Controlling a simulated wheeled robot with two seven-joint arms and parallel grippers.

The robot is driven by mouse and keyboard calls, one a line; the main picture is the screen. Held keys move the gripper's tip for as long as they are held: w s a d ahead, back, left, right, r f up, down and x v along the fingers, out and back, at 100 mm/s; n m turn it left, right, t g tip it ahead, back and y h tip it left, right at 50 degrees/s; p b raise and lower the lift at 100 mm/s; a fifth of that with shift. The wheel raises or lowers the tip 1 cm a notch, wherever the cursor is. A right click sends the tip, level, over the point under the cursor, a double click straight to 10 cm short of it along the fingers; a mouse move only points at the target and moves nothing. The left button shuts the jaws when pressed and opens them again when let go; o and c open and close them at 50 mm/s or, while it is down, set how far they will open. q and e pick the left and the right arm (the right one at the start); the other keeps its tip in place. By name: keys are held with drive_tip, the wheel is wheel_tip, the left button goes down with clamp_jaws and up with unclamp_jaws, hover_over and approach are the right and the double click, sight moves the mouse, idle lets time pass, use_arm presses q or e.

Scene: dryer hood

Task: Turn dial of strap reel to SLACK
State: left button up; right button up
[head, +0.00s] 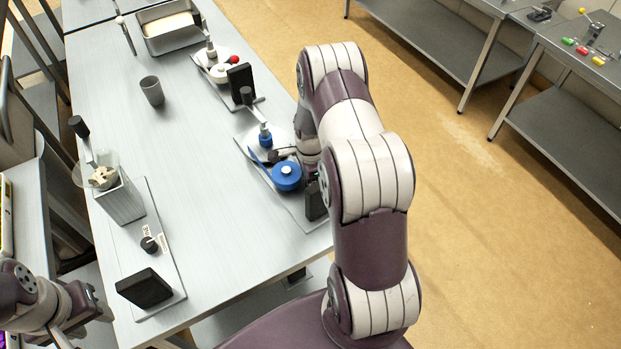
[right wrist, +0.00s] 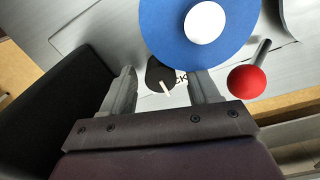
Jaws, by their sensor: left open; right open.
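The strap reel, a blue disc with a white hub (head: 287,174), sits on a grey plate near the table's right edge. It shows large at the top of the right wrist view (right wrist: 165,35). Below it there is a black dial (right wrist: 155,72) with a white pointer slanting down to the right. A label (right wrist: 181,78) beside the dial is partly hidden; only the end "CK" reads. My right gripper (right wrist: 160,88) is open, its two fingers on either side of the dial in that view; contact is unclear. In the head view my arm hides it. My left gripper (head: 93,304) is open and empty at lower left.
A red ball knob (right wrist: 247,82) is right of my right fingers, and a black block (right wrist: 45,105) is left. Another plate holds a black dial (head: 149,244), black block (head: 144,288) and grey box (head: 121,202). A grey cup (head: 152,90) stands mid-table, with clear surface around it.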

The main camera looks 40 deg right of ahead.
wheel_tip(320, 180, up, 13)
drive_tip(key=b, duration=0.3)
drive_tip(key=shift+f, duration=0.15)
drive_tip(key=s+a+r+n, duration=0.1)
drive_tip(key=s+a+n, duration=0.5)
drive_tip(key=a+n, duration=0.2)
drive_tip(key=s+a+r+n+t, duration=0.1)
drive_tip(key=s+a+n, duration=0.5)
drive_tip(key=a+n, duration=0.3)
drive_tip(key=n, duration=0.4)
drive_tip(key=shift+s+r+b, duration=0.2)
drive_tip(key=shift+r+b, duration=0.2)
drive_tip(key=shift+s, duration=0.15)
drive_tip(key=shift+d, duration=0.1)
